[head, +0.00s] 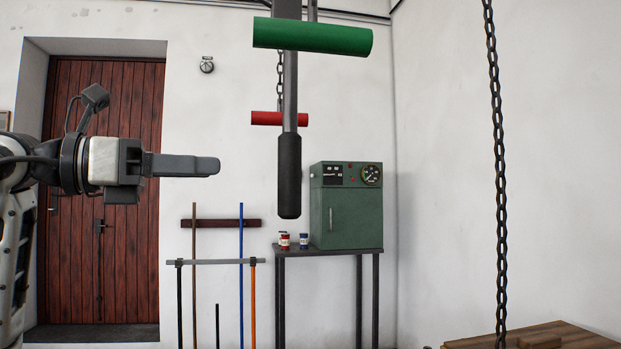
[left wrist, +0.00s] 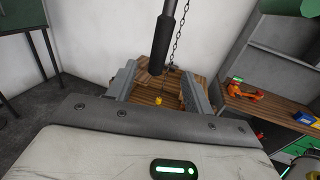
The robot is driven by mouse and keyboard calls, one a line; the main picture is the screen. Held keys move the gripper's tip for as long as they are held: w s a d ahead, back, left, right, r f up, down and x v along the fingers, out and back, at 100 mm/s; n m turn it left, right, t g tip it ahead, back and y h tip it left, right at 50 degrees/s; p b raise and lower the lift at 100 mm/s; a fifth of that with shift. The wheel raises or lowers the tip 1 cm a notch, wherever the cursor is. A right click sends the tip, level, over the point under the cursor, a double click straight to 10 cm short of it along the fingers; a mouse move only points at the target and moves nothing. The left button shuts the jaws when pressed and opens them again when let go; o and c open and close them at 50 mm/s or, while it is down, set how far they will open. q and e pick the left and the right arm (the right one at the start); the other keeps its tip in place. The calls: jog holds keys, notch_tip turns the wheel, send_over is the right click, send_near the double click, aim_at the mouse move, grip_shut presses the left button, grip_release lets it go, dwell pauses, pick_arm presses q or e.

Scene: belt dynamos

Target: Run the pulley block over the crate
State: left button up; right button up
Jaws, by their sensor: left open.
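My left gripper (head: 212,166) reaches in from the left in the head view, side-on, left of a hanging rod with a black grip (head: 289,176). In the left wrist view its jaws (left wrist: 159,72) are apart and empty, and the black grip (left wrist: 160,45) hangs beyond them. A chain (head: 498,170) hangs at the right; in the left wrist view a chain (left wrist: 178,35) ends in a small dark block (left wrist: 171,67). Slatted wood (head: 570,335), perhaps the crate, shows at lower right; in the left wrist view slatted wood (left wrist: 150,88) lies below the chain. My right gripper is not in view.
A green bar (head: 312,37) and a red bar (head: 278,118) hang near the rod. A green cabinet (head: 345,210) stands on a dark table by the wall. A small yellow thing (left wrist: 158,100) lies over the wood. A workbench (left wrist: 265,110) holds an orange item (left wrist: 245,92).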

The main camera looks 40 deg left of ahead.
aim_at(279, 170)
pick_arm(q)
jog(key=p+x, duration=0.5)
jog(key=x, duration=0.9)
jog(key=shift+d+r, duration=0.1)
jog(key=shift+d, duration=0.1)
jog(key=shift+w+d+p, duration=0.2)
jog(key=shift+w+p, duration=0.15)
jog(key=shift+w, duration=0.15)
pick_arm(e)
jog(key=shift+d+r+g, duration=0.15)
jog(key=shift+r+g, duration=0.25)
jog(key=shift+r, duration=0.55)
